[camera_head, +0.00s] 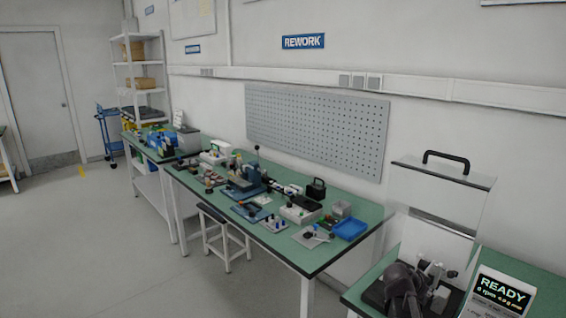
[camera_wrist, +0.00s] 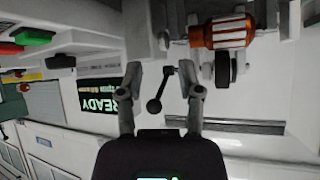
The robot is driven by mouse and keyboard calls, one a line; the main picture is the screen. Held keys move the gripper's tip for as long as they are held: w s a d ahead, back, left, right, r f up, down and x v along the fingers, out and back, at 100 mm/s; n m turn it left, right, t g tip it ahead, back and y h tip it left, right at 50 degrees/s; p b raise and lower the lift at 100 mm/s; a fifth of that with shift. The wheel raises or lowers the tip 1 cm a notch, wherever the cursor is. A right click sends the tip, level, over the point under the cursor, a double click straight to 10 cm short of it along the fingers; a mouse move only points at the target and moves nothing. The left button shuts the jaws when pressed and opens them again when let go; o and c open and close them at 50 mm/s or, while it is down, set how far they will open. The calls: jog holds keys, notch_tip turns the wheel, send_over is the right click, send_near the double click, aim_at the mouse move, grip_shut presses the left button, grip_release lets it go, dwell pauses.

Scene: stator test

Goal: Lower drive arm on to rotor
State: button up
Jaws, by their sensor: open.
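The rotor (camera_wrist: 222,33), with orange-copper windings and pale bars, lies across supports at the top of the wrist view. A black wheel (camera_wrist: 225,68) sits just below it in the picture; I cannot tell whether they touch. A small black lever with a ball knob (camera_wrist: 155,105), seemingly the drive arm's handle, stands between the fingers of my gripper (camera_wrist: 165,84). The fingers are open, with a visible gap on each side of the lever. In the head view my dark wrist and gripper hide most of the test stand, and the rotor cannot be made out.
A screen reading READY and 0 rpm (camera_head: 500,292) stands right of my arm; it also shows in the wrist view (camera_wrist: 98,95). A clear cover with a black handle (camera_head: 446,160) is above the stand. Green (camera_wrist: 35,37) and red (camera_wrist: 10,48) parts lie at the wrist view's left.

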jog(key=s+a+f+n+g+y+p, duration=0.1)
jog(key=s+a+n+y, duration=0.2)
jog(key=a, duration=0.5)
jog(key=s+a+f+n+g+y+p, duration=0.1)
jog(key=s+a+n+y, duration=0.2)
jog(key=a+n, duration=0.3)
jog(key=s+a+f+n+g+y+p, duration=0.1)
jog(key=s+a+n+g+y, duration=0.1)
jog(key=a, duration=0.9)
jog(key=s+n+y, duration=0.1)
jog(key=s+n, duration=0.1)
jog(key=shift+s+a+n+y+p, duration=0.3)
jog(key=shift+s+a+n+p, duration=0.1)
